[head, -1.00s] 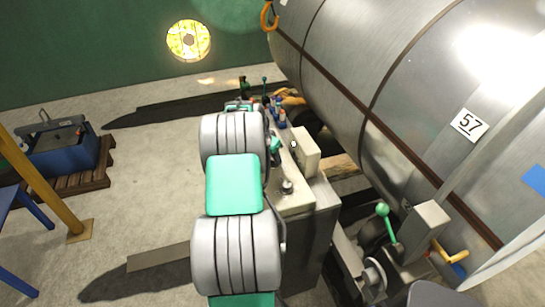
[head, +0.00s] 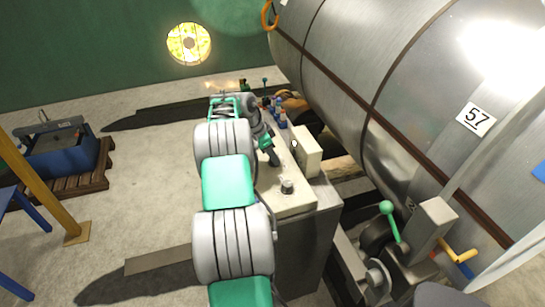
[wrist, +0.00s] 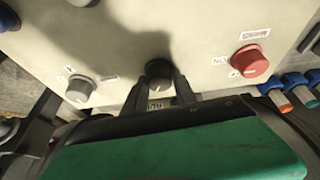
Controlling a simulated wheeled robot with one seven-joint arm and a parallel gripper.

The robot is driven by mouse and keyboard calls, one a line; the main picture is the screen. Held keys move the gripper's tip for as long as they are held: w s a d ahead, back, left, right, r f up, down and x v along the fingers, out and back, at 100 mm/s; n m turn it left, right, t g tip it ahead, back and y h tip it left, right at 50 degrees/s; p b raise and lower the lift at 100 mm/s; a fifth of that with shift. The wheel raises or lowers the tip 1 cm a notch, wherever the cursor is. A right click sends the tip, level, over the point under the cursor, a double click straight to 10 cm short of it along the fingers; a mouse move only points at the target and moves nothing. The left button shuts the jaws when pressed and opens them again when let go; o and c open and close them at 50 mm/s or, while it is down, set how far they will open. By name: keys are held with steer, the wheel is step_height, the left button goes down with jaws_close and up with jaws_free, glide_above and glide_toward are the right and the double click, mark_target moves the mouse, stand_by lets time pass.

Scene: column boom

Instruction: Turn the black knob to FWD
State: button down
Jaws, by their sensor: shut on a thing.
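The black knob (wrist: 158,69) sits on the pale control panel (wrist: 120,40), at the middle of the wrist view. My gripper (wrist: 158,80) has one dark finger on each side of the knob and is shut on it. The label by the knob is partly covered by the fingers, and I cannot read it or the knob's pointer. In the head view my gripper (head: 273,158) is over the panel top, left of a pale box, and the knob is hidden there.
Blue-and-orange fittings (wrist: 292,88) are at the right edge. The large metal tank (head: 400,80) rises right of the panel. A green-balled lever (head: 388,208) stands front right.

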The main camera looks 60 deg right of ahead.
steer(key=shift+r+m+g+y+p, duration=0.1)
steer(key=shift+m+g+y+p, duration=0.25)
steer(key=shift+m+p, duration=0.8)
steer(key=shift+d+m, duration=0.1)
steer(key=shift+m, duration=0.25)
steer(key=c, duration=1)
jaws_free()
steer(key=p+v, duration=0.2)
steer(key=v, duration=0.5)
steer(key=shift+r, duration=0.35)
steer(key=shift+w, duration=0.15)
